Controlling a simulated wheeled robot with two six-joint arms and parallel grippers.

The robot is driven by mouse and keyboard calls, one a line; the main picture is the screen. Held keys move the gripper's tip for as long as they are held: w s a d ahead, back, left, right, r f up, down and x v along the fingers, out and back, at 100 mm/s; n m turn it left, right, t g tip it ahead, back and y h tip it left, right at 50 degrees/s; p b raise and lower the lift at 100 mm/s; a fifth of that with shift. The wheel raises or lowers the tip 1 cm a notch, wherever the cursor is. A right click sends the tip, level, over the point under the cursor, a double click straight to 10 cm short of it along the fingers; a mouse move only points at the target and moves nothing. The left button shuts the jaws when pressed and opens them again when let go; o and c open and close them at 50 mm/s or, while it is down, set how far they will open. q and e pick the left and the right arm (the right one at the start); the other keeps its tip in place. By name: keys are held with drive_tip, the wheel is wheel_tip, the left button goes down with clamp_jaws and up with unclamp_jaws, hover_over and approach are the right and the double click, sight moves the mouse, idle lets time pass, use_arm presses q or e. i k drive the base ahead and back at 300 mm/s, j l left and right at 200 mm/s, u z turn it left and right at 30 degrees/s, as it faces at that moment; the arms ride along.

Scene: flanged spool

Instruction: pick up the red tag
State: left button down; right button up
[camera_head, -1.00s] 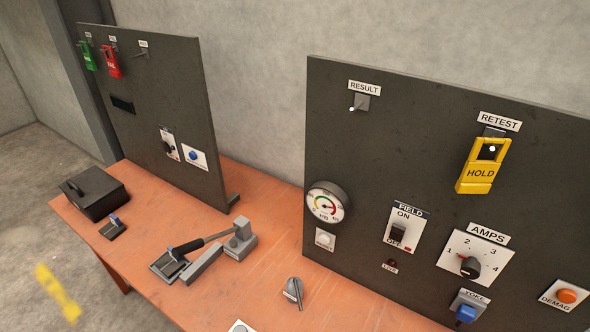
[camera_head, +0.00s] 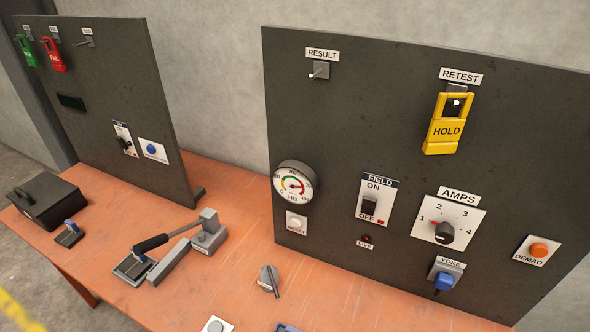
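The red tag (camera_head: 54,55) hangs on a hook on the far left dark panel (camera_head: 110,90), near its upper left corner. It has white lettering that seems to read FAIL. A green tag (camera_head: 25,52) hangs on the hook just left of it. Neither of my grippers shows in the head view.
A yellow HOLD tag (camera_head: 443,128) hangs under RETEST on the near panel (camera_head: 330,120). The orange bench (camera_head: 240,240) carries a black box (camera_head: 46,199), a long-handled lever device (camera_head: 170,245) and a small grey knob (camera_head: 268,280). An empty hook (camera_head: 86,40) is right of the red tag.

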sight(58, 65)
drive_tip(key=k+j+u, duration=0.1)
drive_tip(key=j, duration=0.6)
drive_tip(key=k+j, duration=0.1)
drive_tip(key=j, duration=0.55)
drive_tip(key=j+u, duration=0.15)
drive_tip(key=j, duration=0.55)
drive_tip(key=k, duration=0.05)
